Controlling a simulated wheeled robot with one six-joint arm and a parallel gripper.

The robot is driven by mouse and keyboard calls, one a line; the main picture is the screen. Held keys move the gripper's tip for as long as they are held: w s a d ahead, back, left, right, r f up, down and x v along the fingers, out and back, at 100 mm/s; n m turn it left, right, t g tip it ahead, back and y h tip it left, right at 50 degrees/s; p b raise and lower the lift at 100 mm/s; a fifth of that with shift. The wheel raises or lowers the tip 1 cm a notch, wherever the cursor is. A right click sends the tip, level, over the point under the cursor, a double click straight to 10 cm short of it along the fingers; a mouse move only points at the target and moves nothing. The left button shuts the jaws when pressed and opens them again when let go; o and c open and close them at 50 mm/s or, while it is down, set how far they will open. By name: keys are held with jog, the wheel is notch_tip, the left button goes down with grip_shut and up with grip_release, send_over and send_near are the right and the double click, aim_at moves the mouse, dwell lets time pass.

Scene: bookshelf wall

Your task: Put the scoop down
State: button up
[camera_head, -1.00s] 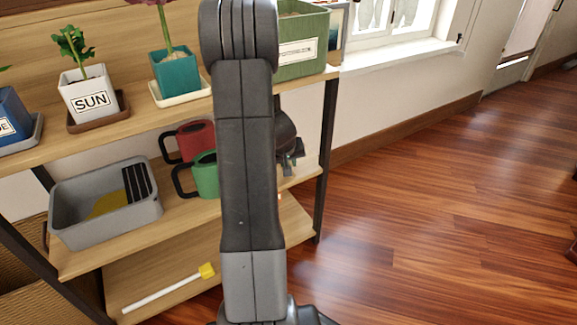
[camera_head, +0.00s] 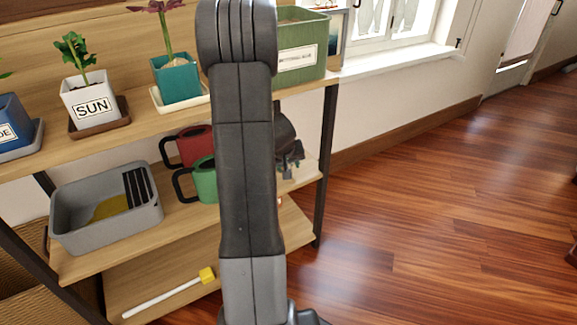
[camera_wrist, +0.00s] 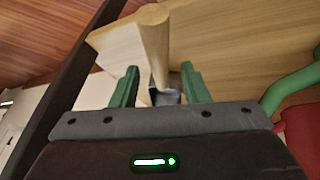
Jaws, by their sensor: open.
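The scoop shows in the wrist view as a round wooden handle (camera_wrist: 153,38) with a grey metal part below it, between the fingers. My gripper (camera_wrist: 158,76) has its two green fingers apart, one on each side of the scoop, with visible gaps. In the head view my gripper (camera_head: 290,160) is a small dark shape behind my arm, at the right end of the middle shelf (camera_head: 130,240). The scoop is not clearly visible there; my arm hides part of that area.
A green mug (camera_head: 206,180) and a red mug (camera_head: 193,146) stand left of my gripper. A grey bin (camera_head: 110,228) is farther left. A yellow-tipped white stick (camera_head: 165,296) lies on the lower shelf. Potted plants and a green box (camera_head: 302,58) stand above.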

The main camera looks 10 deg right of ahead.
jog(key=p+v, duration=0.3)
jog(key=v, duration=0.7)
jog(key=shift+s+r, duration=0.15)
jog(key=shift+r, duration=0.1)
